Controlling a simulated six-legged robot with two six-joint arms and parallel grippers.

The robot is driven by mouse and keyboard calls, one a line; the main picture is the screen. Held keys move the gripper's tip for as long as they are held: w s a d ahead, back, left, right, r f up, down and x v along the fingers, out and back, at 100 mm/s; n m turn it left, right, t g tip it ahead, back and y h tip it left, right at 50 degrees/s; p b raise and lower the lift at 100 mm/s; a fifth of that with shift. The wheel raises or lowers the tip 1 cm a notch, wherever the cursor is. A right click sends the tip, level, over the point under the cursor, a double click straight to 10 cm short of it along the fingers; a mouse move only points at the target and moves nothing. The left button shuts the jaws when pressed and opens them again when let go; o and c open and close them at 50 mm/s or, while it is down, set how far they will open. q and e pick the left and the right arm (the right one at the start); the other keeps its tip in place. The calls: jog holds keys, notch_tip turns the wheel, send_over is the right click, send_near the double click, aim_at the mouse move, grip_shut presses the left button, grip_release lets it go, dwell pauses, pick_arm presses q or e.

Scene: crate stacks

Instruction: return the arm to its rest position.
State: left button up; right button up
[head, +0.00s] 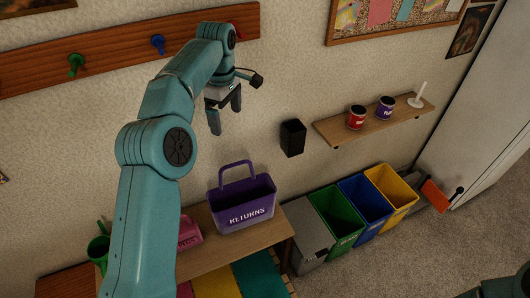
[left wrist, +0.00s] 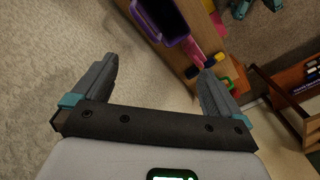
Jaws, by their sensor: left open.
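My left arm rises from the bottom left of the head view and bends over at the top. Its gripper (head: 226,117) hangs in the air in front of the wall, above the purple RETURNS basket (head: 243,210). The left gripper is open, and nothing shows between its fingers. In the left wrist view the two fingers (left wrist: 155,88) stand wide apart with bare wall and floor beyond them. A small teal part at the bottom right of the head view is likely my right arm; its gripper does not show.
The basket stands on a wooden bench (head: 265,238). Grey, green (head: 338,218), blue (head: 367,208) and yellow bins stand right of it. A wall shelf (head: 340,130) holds two cans and a white holder. A peg rail (head: 110,58) runs behind my arm. A black box (head: 293,138) hangs on the wall.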

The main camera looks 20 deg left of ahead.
pick_arm(q)
jog(key=s+d+f+m+h, duration=0.1)
jog(key=d+f+m, duration=0.25)
jog(key=f, duration=0.45)
jog(key=s+d+f+m+h+b, duration=0.1)
jog(key=d+f+m, duration=0.1)
jog(key=d+f, duration=0.5)
jog(key=s+d+f+m, duration=0.1)
jog(key=d+f+m, duration=0.15)
jog(key=f, duration=0.75)
jog(key=s+d+f+m+h+b, duration=0.1)
jog(key=s+d+f+m, duration=0.25)
jog(key=s+f, duration=0.3)
jog(key=s+d+f+m+h, duration=0.1)
jog(key=s+d+f+m, duration=0.1)
jog(key=s+d+f, duration=0.4)
jog(key=s+d+m, duration=0.1)
jog(key=s+m, duration=0.1)
jog(key=s, duration=1.1)
jog(key=shift+s+b, duration=0.3)
jog(key=shift+b, duration=0.1)
